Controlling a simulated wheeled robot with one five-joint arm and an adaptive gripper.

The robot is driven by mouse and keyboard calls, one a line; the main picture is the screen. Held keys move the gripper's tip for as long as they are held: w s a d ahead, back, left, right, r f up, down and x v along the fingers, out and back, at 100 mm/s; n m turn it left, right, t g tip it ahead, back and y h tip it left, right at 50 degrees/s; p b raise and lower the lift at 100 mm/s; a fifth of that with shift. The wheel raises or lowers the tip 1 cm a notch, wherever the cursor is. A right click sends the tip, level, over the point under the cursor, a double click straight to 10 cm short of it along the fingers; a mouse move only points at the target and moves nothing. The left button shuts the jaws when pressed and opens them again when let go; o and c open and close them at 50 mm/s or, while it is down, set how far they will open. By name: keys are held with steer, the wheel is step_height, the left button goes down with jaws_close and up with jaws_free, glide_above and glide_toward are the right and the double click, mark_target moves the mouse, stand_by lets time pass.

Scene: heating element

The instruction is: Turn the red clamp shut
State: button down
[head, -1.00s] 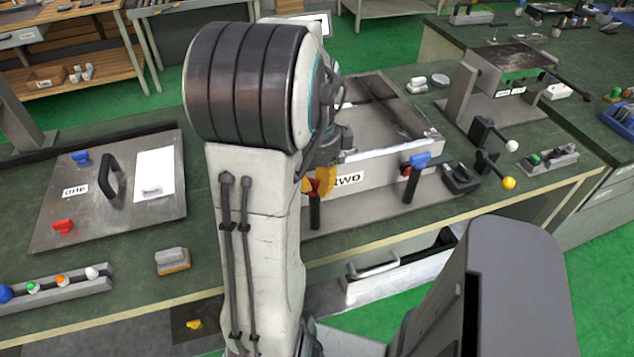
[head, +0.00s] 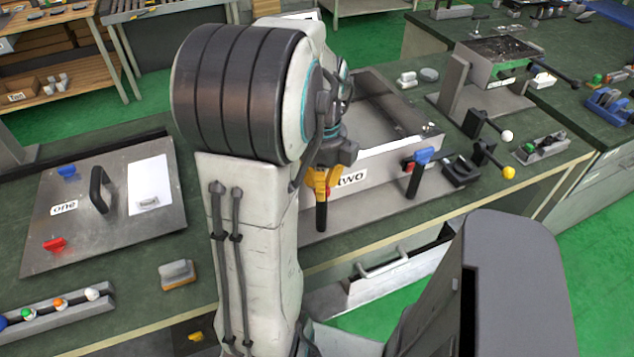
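My gripper (head: 328,184), with yellow fingers, is at the left front of the metal box (head: 395,160) labelled "two". A black handle (head: 321,216) points down just below the fingers, with a small bit of red (head: 328,191) beside them. This looks like the red clamp, mostly hidden by the fingers. I cannot tell whether they touch or grip it. A blue-topped clamp (head: 422,156) with a black handle stands at the box's right front. Another small red piece (head: 54,244) lies on the left metal plate (head: 160,220).
My arm covers the middle of the view. The left plate, labelled "one", bears a black handle (head: 99,190) and a blue piece (head: 67,171). A brush-like block (head: 177,274) and a ball rack (head: 60,305) lie in front. Yellow- and white-knobbed levers (head: 508,172) stand right.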

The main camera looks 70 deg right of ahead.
steer(key=shift+m, duration=0.5)
steer(key=c, duration=1.1)
jaws_free()
steer(key=shift+o, duration=0.2)
steer(key=shift+r, duration=0.15)
step_height(320, 180, up, 12)
steer(key=shift+f, duration=0.2)
